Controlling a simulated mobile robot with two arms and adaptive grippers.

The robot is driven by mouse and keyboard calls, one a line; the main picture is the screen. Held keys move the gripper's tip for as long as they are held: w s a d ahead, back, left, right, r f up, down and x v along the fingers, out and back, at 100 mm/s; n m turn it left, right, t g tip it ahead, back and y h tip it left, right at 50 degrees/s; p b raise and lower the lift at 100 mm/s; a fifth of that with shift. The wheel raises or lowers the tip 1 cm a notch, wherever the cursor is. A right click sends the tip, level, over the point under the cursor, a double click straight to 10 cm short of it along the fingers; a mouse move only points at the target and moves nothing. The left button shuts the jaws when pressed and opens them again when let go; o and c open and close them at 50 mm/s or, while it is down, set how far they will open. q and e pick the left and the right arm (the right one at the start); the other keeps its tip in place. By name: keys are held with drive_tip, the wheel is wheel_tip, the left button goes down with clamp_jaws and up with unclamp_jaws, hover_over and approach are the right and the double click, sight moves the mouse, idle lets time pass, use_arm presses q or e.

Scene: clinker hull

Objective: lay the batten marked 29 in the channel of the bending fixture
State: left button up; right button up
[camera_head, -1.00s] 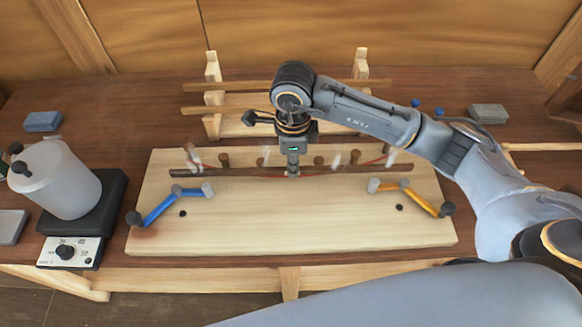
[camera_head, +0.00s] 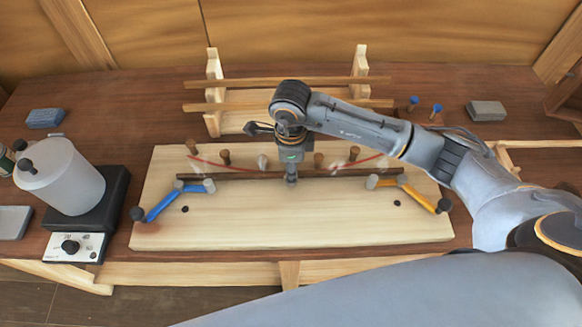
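A long dark brown batten (camera_head: 230,176) lies left to right over the pale board of the bending fixture (camera_head: 300,225), just in front of its wooden pegs. My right gripper (camera_head: 291,181) points down at the batten's middle and appears shut on it; the fingertips are small. I cannot tell whether the batten touches the board. No number is readable on it. A red curved line (camera_head: 370,160) runs along the board behind it. A blue lever (camera_head: 162,205) is at the left and a yellow lever (camera_head: 420,197) at the right. My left gripper is not in view.
A wooden rack (camera_head: 214,92) behind the board holds two lighter battens (camera_head: 250,83). A white pot (camera_head: 62,178) on a heater (camera_head: 72,248) stands at the left. Blue pegs (camera_head: 436,108) and a grey block (camera_head: 486,110) lie at the back right. The board's front is clear.

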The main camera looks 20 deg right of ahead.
drive_tip(key=shift+r, duration=0.1)
drive_tip(key=shift+r+p, duration=0.25)
drive_tip(key=shift+p, duration=0.05)
wheel_tip(320, 180, up, 12)
drive_tip(key=b, duration=0.3)
drive_tip(key=shift+f+b, duration=0.15)
drive_tip(key=shift+b, duration=0.2)
drive_tip(key=shift+a, duration=0.1)
